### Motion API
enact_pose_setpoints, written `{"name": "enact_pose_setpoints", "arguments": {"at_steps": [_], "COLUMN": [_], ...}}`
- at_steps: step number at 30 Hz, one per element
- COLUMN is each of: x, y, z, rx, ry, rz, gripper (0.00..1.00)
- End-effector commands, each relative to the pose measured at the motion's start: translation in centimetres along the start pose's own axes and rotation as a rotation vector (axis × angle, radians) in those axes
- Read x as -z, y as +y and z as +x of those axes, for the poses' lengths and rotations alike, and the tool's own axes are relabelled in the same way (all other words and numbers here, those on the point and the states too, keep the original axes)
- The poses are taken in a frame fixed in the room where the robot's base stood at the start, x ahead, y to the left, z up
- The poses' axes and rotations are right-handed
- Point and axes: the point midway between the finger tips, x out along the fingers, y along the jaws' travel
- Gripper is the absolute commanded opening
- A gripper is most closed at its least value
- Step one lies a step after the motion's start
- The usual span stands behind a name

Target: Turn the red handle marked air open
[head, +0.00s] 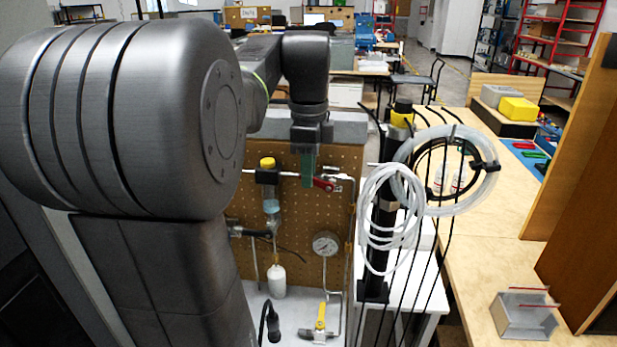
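A small red handle (323,184) sits on a valve in the metal pipe line across the upper part of the brown pegboard (300,235). Any marking on it is too small to read. My gripper (305,176) hangs down from the arm, just left of the red handle, with its greenish fingers in front of the pipe. Its fingertips look very close to the handle's left end, but I cannot tell whether they touch. The fingers are seen from behind and overlap, so their opening is hidden.
A yellow-capped filter unit (270,190) is left of the gripper. A pressure gauge (326,243) and a yellow-handled valve (320,316) are lower down. A black post (383,225) with coiled clear tubing (390,222) stands close on the right. A wooden bench (490,250) lies beyond.

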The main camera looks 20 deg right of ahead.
Motion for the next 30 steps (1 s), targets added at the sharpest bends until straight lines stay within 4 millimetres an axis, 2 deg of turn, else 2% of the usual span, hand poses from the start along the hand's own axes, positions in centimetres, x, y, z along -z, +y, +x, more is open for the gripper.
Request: {"name": "enact_pose_setpoints", "arguments": {"at_steps": [6,14,15,19,20,26,30], "x": [0.0,0.0,0.0,0.0,0.0,-0.1,-0.3], "y": [0.0,0.0,0.0,0.0,0.0,0.0,0.1], "z": [1.7,1.8,1.8,1.8,1.8,1.9,2.2], "rx": [-0.001,0.0,0.0,0.0,0.0,-0.001,-0.006], "ry": [0.0,0.0,0.0,0.0,0.0,0.009,0.081], "rz": [0.0,-0.001,-0.001,-0.001,-0.001,-0.001,-0.004], "gripper": [0.3,0.3,0.28,0.03,0.0,0.0,0.0]}}
